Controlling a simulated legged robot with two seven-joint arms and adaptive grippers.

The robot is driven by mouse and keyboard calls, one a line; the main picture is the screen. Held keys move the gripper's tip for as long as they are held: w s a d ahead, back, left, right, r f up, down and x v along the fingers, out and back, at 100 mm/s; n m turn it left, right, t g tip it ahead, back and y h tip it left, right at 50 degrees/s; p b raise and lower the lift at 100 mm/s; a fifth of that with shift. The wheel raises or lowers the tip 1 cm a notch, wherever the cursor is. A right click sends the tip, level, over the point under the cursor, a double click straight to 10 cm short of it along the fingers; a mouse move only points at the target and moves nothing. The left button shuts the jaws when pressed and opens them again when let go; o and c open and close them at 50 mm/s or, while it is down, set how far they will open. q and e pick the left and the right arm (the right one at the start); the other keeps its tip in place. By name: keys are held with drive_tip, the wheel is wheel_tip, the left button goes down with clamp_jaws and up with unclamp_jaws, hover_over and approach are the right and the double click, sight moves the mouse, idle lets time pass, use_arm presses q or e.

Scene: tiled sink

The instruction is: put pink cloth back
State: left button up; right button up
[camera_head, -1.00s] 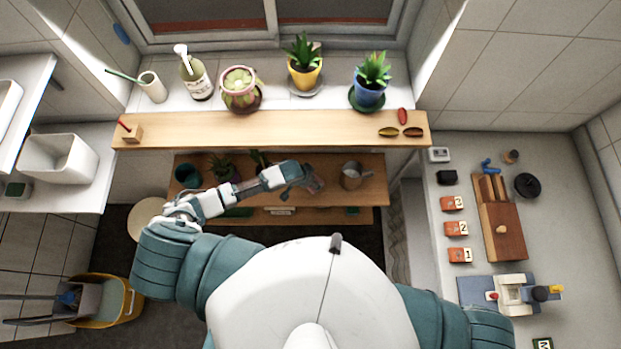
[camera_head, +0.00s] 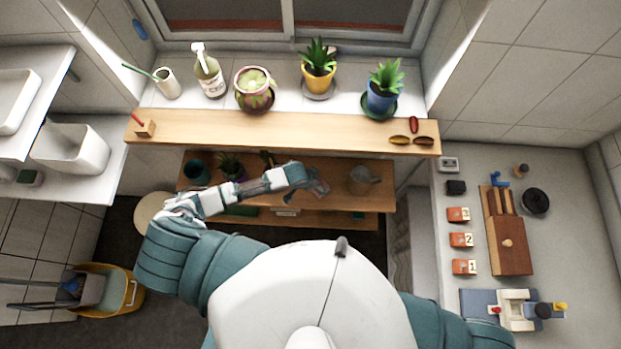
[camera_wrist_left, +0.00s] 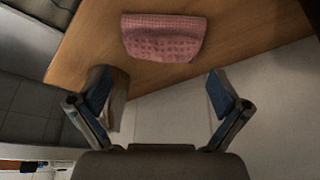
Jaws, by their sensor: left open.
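The pink cloth (camera_wrist_left: 163,37) lies folded, with a waffle-like texture, on a wooden surface (camera_wrist_left: 255,28) in the left wrist view. My left gripper (camera_wrist_left: 160,92) is open. Its two fingers are apart with the cloth beyond them, nearer the top of the picture, and nothing is held. In the head view the left gripper (camera_head: 317,188) is over the lower wooden shelf (camera_head: 345,201), below the long plank. The cloth cannot be made out clearly there. My right gripper is out of view.
A metal watering can (camera_head: 362,180) stands on the lower shelf right of my left gripper. Small plants (camera_head: 232,168) and a teal pot (camera_head: 196,172) stand left of it. The long upper plank (camera_head: 280,131) overhangs behind. A yellow mop bucket (camera_head: 118,290) is on the floor.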

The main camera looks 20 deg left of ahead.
use_arm(q)
drive_tip(key=v, duration=0.8)
drive_tip(key=shift+r+p, duration=0.3)
drive_tip(key=shift+s+a, duration=0.1)
